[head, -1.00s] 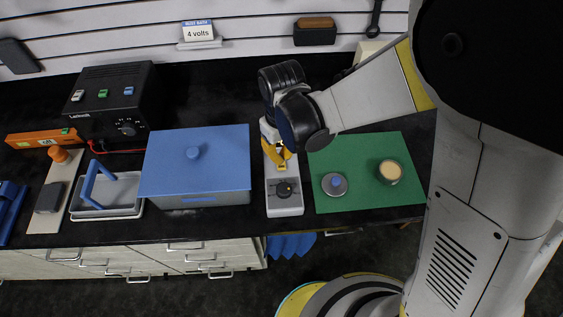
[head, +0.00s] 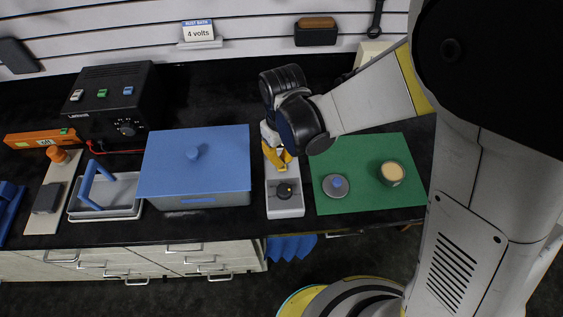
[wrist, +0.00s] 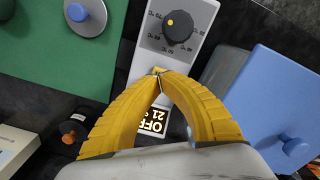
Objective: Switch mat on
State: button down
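The white control unit (head: 286,209) stands upright in line with the bench's depth, beside the green mat (head: 360,146). Its dark dial (wrist: 177,27) has a yellow dot and temperature marks around it. Its small display (wrist: 154,121) reads OFF and 21, partly covered by my fingers. My gripper (wrist: 160,72) has its yellow fingertips together over the unit, between dial and display. A small pale piece shows at the tips; I cannot tell whether it is touched or held. In the head view my gripper (head: 285,163) is over the unit's far half.
On the mat are a grey lid with a blue knob (head: 336,186) and a round cream-topped container (head: 391,173). A blue-lidded box (head: 194,176) stands close left of the unit. A black power supply (head: 115,102) is farther left.

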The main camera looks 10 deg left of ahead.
aim_at(282, 168)
jog(key=shift+f+b, duration=1.65)
jog(key=shift+f, duration=0.15)
dwell(1.1)
jog(key=shift+r, duration=0.1)
jog(key=shift+r+p, duration=2.45)
jog(key=shift+r, duration=1.05)
jog(key=shift+d, duration=0.1)
jog(key=d+r+m+t+y+b, duration=0.1)
jog(key=d+r+m+t+b, duration=0.4)
jog(key=d, duration=0.7)
jog(key=s+d+r+m+t+b, duration=0.1)
jog(key=s+d+b, duration=0.1)
jog(key=d, duration=0.4)
jog(key=s+d+r+m+t+h+b, duration=0.1)
jog(key=s+d+r+m+b, duration=0.1)
jog(key=d, duration=0.5)
jog(key=shift+s+d+m, duration=0.15)
jog(key=shift+s+m, duration=0.15)
jog(key=shift+s, duration=0.45)
